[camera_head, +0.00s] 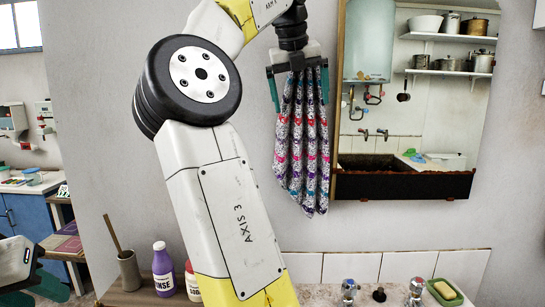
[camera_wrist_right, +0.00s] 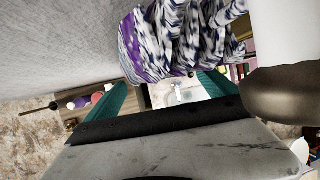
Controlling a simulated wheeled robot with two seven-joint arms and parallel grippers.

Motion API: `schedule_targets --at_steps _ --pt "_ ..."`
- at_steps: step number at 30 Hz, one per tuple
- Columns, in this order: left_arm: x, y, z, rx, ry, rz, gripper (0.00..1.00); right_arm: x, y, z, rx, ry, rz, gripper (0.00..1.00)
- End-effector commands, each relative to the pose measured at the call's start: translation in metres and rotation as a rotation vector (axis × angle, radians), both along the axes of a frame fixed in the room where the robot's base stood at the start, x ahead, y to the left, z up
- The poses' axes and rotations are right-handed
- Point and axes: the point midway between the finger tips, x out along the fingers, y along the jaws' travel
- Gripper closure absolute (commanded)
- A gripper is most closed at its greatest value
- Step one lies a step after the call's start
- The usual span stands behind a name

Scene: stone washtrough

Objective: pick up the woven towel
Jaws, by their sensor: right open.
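The woven towel (camera_head: 302,160), patterned in grey, black, pink, teal and purple, hangs in folds against the wall, left of the mirror. My right gripper (camera_head: 299,98) is open at its upper part, with one teal finger on each side of the cloth. The towel's top is hidden behind the gripper. In the right wrist view the towel (camera_wrist_right: 165,42) lies just ahead of the spread fingers (camera_wrist_right: 158,100); contact cannot be told. My left gripper (camera_head: 38,287) is partly in view at the lower left, away from the towel; its jaw opening is unclear.
A mirror (camera_head: 358,185) hangs close to the towel's right. Below are a purple bottle (camera_head: 164,272), a brush in a holder (camera_head: 130,270), taps (camera_head: 416,290) and a soap dish (camera_head: 444,294). Plain wall is free left of the towel.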

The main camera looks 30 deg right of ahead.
Motion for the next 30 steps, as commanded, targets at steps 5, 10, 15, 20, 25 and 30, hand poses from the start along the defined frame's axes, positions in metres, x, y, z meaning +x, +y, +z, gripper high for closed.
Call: schedule_targets --at_steps 5,10,15,20,25,30 --pt "0.0000 0.0000 0.0000 0.000 0.000 0.000 0.64 0.0000 0.0000 -0.0020 0.001 0.000 0.000 0.00" --pt "0.0000 0.0000 0.0000 0.000 0.000 0.000 0.64 0.0000 -0.0001 -0.0041 0.000 0.000 0.000 0.00" --pt "0.0000 0.0000 0.0000 0.000 0.000 0.000 0.64 0.0000 -0.0001 -0.0047 0.000 -0.001 0.000 0.00" --pt "0.0000 0.0000 0.0000 0.000 0.000 0.000 0.64 -0.0001 -0.0001 -0.0046 0.000 0.000 0.000 0.06" --pt "0.0000 0.0000 0.0000 0.000 0.000 0.000 0.64 0.0000 0.0000 -0.0047 0.000 0.000 0.000 0.39" --pt "0.0000 0.0000 0.0000 0.000 0.000 0.000 0.64 0.0000 0.0001 -0.0048 0.000 0.000 0.000 0.73"
